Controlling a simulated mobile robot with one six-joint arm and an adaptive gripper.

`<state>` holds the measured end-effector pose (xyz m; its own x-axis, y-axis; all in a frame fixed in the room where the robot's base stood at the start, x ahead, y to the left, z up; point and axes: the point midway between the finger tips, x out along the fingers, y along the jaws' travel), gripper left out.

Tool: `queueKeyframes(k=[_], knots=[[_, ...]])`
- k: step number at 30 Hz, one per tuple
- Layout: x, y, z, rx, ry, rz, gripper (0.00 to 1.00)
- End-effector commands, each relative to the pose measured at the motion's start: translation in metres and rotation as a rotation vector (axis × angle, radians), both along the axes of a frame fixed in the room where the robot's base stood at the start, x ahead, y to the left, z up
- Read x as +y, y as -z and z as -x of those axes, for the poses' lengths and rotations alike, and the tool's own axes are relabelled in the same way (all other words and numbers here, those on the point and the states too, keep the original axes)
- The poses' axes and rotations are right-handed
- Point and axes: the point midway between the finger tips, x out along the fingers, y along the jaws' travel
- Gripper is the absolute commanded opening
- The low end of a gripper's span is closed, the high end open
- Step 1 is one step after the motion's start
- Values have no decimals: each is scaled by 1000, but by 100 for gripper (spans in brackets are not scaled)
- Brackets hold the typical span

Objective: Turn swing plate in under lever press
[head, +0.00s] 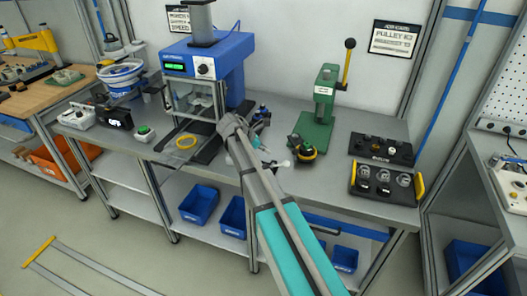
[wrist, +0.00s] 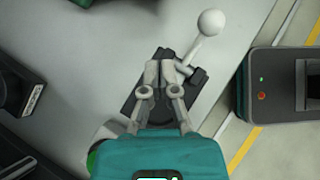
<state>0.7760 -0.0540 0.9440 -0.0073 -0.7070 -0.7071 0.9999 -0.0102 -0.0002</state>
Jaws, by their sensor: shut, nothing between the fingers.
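The green lever press (head: 318,112) stands on the bench right of centre, its lever with a black ball knob (head: 350,44) pointing up. A round dark plate with a yellow part (head: 303,148), which looks like the swing plate, sits at its front left foot; its exact angle is too small to tell. My gripper (wrist: 165,75) is shut and empty. In the wrist view its fingertips are over a small black block (wrist: 140,103) with a white-ball handle (wrist: 210,22); I cannot tell if they touch. In the head view my arm hides most of this spot.
Two dark trays (head: 382,150) (head: 372,184) of parts lie at the right. Blue bins (head: 200,204) are on the shelf below. Bare bench shows between the press and trays.

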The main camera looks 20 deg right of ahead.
Motion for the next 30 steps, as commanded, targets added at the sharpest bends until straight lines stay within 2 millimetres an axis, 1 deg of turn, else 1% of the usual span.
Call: queueKeyframes(k=[1, 20, 21, 24, 30], knots=[[-5, 8, 0, 0, 1, 0, 0], [-52, 54, 1, 0, 4, 0, 0], [-58, 51, 1, 0, 4, 0, 0], [-70, 50, 1, 0, 3, 0, 0], [-86, 50, 1, 0, 3, 0, 0]])
